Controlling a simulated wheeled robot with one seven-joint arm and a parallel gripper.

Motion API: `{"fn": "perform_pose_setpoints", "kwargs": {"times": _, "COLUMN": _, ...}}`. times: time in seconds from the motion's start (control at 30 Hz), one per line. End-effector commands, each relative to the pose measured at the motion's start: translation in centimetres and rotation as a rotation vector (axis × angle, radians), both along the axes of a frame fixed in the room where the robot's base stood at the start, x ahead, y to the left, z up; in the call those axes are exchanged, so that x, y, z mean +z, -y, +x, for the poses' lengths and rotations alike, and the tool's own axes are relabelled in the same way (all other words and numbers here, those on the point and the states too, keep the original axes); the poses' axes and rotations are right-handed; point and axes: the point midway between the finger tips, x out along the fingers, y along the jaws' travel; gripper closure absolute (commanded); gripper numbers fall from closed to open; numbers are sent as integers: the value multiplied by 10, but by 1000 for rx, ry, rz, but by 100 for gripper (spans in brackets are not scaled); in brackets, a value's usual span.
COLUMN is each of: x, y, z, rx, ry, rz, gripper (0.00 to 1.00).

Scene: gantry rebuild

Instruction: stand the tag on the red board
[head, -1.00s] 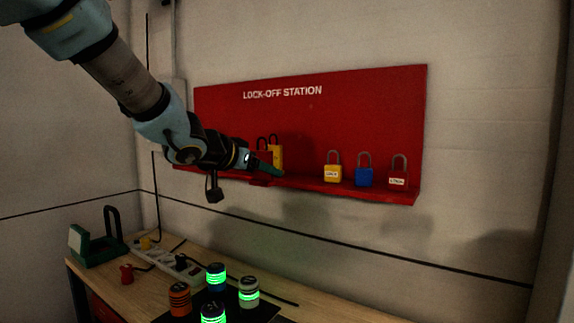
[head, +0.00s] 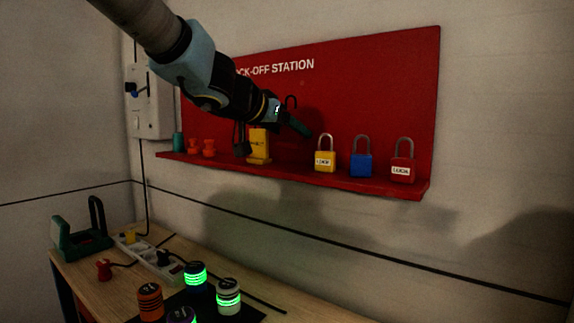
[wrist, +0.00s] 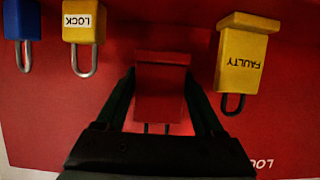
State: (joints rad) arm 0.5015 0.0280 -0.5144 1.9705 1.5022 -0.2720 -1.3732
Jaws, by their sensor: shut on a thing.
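The red tag (wrist: 160,105) is between the two fingers of my gripper (wrist: 160,82), which is shut on it. It has a wider base and a dark hook, and its base points toward the shelf. In the head view my gripper (head: 300,127) is in front of the red board (head: 385,85), above its shelf (head: 290,174). The tag's hook rises behind the fingers there; its red body blends into the board. The tag appears to be above the shelf, but I cannot tell the gap. The yellow FAULTY tag (head: 258,147) stands on the shelf beside it.
On the shelf stand yellow (head: 325,160), blue (head: 361,162) and red (head: 402,168) padlocks to the right. Small red items (head: 202,147) and a teal one (head: 178,142) are at the left end. The shelf between yellow tag and yellow padlock looks free.

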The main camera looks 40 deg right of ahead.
Motion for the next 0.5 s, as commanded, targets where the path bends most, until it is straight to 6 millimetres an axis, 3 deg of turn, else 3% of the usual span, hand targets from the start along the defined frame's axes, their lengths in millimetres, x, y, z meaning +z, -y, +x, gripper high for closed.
{"fn": "perform_pose_setpoints", "kwargs": {"times": 0.17, "x": -12, "y": 0, "z": 0, "rx": 0, "ry": 0, "rz": 0, "gripper": 89}}
{"fn": "perform_pose_setpoints", "kwargs": {"times": 0.4, "x": -42, "y": 0, "z": 0, "rx": 0, "ry": -1, "rz": -1, "gripper": 89}}
{"fn": "perform_pose_setpoints", "kwargs": {"times": 0.5, "x": -44, "y": 0, "z": 0, "rx": 0, "ry": 0, "rz": -1, "gripper": 89}}
